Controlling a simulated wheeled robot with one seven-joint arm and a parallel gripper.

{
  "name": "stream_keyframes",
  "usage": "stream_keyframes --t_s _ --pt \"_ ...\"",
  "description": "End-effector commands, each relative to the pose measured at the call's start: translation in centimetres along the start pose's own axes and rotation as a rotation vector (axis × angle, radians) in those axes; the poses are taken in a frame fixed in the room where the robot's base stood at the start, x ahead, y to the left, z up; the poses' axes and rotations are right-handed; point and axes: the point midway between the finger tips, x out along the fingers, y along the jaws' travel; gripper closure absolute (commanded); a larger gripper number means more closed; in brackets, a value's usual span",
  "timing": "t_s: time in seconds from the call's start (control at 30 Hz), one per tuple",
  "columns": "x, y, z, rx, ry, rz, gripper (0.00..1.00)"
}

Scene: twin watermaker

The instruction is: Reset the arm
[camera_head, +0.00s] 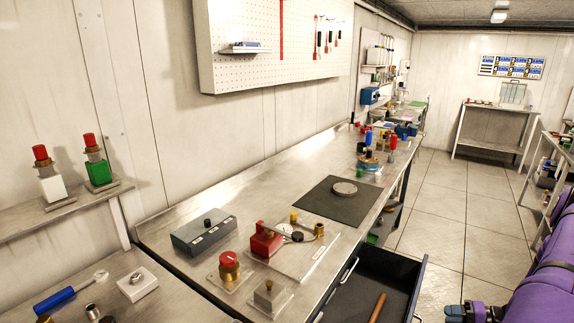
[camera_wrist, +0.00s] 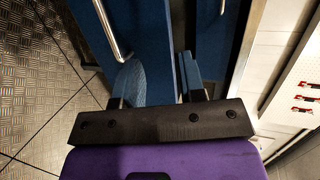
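My purple arm comes in at the right edge of the head view. My gripper (camera_head: 472,313) is at the bottom right there, partly cut off by the frame edge, low beside the open drawer (camera_head: 370,286). In the wrist view my gripper (camera_wrist: 160,77) shows two fingers standing apart with nothing between them. Blue cabinet fronts (camera_wrist: 144,25) with a metal bar handle (camera_wrist: 108,28) lie beyond the fingers. I cannot tell the exact distance from the fingers to the fronts.
The steel workbench (camera_head: 285,190) runs along the left wall, with a grey box (camera_head: 204,232), a red clamp-like device (camera_head: 265,240) and a dark mat (camera_head: 322,204). The open drawer juts into the aisle and holds a brown rod (camera_head: 377,308). The tiled floor (camera_head: 440,205) is clear farther back.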

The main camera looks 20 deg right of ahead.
Motion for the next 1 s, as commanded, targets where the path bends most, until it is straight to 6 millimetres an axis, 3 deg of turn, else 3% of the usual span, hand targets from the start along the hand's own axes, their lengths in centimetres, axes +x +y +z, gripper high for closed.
stream_keyframes --t_s 0.03,0.2,0.47,0.77,1.0 --pt "0.1 -2.3 -0.8 -0.013 -0.038 0.026 0.63" --pt "0.8 -8.9 -2.3 -0.034 -0.146 0.115 0.63" --pt "2.6 -19.1 -3.0 -0.078 -0.286 0.263 0.63" --pt "5.2 -30.3 -1.2 -0.147 -0.400 0.446 0.63" --pt "7.1 -38.4 1.9 -0.220 -0.453 0.593 0.63"
